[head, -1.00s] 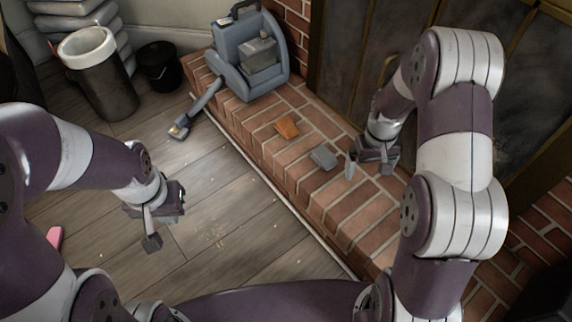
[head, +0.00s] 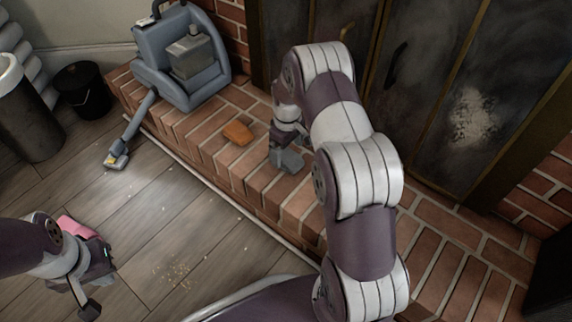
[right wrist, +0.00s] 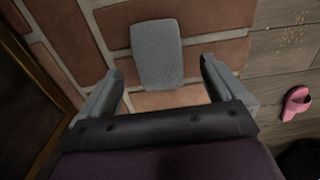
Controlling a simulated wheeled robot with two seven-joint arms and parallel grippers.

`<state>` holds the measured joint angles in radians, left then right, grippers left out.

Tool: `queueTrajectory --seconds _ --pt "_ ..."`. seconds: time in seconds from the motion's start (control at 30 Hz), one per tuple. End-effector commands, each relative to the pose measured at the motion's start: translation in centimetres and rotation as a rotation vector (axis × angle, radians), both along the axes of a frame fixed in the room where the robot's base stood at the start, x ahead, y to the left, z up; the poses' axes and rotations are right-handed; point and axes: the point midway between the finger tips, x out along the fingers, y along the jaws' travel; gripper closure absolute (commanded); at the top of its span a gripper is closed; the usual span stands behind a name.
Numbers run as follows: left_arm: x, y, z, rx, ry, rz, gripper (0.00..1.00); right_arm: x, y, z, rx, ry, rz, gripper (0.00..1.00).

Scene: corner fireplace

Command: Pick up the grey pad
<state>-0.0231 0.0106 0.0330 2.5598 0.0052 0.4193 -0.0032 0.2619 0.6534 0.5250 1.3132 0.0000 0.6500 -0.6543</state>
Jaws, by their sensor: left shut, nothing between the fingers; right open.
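The grey pad (right wrist: 157,55) lies flat on the brick hearth in the right wrist view. My right gripper (right wrist: 162,72) is open, with one finger on each side of the pad's near end. The pad reaches beyond the fingertips, and I see a gap on both sides. In the head view my right gripper (head: 286,158) is low over the hearth, and I cannot clearly tell the pad from the grey fingers there. My left gripper (head: 90,309) is shut and empty above the wood floor at lower left.
An orange block (head: 238,133) lies on the brick hearth (head: 205,150) left of my right gripper. A grey-blue vacuum-like machine (head: 150,45) stands at the hearth's far end. A black bucket (head: 83,92) and a pink slipper (right wrist: 298,104) are on the floor. Dark fireplace doors (head: 425,85) stand behind.

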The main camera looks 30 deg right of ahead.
Motion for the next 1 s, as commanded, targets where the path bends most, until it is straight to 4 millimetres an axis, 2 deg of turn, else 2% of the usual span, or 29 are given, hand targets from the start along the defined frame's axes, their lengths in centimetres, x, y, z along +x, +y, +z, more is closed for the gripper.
queueTrajectory --seconds 0.03,0.1,0.33,0.37,0.5,0.53,0.83,1.0 --pt "0.0 0.0 -2.3 0.0 0.001 0.0 1.0 -0.2 0.0 -2.2 0.0 0.001 0.0 0.03" --pt "0.0 0.0 -3.0 0.0 0.001 0.0 1.0 -0.2 0.0 -3.2 0.001 0.001 0.0 0.03" --pt "0.0 0.0 -2.7 0.0 0.001 0.0 1.0 -0.2 0.0 -3.1 0.0 0.0 0.0 0.03" --pt "0.0 0.0 -2.7 0.0 0.0 0.0 1.0 -0.2 0.0 -3.1 0.0 0.0 -0.001 0.1" --pt "0.0 0.0 -2.7 0.0 0.0 0.0 1.0 -0.2 0.0 -3.1 0.0 0.0 -0.001 0.55" --pt "0.0 0.0 -2.7 0.0 0.0 0.0 1.0 -0.2 0.0 -3.1 0.0 0.0 -0.001 0.63" --pt "0.0 0.0 -2.5 0.0 0.001 0.0 1.0 -0.2 0.0 -2.8 0.0 0.0 -0.001 0.63" --pt "0.0 0.0 -0.6 0.0 0.001 0.0 1.0 -0.1 -0.1 -0.7 -0.001 -0.001 -0.001 0.63"
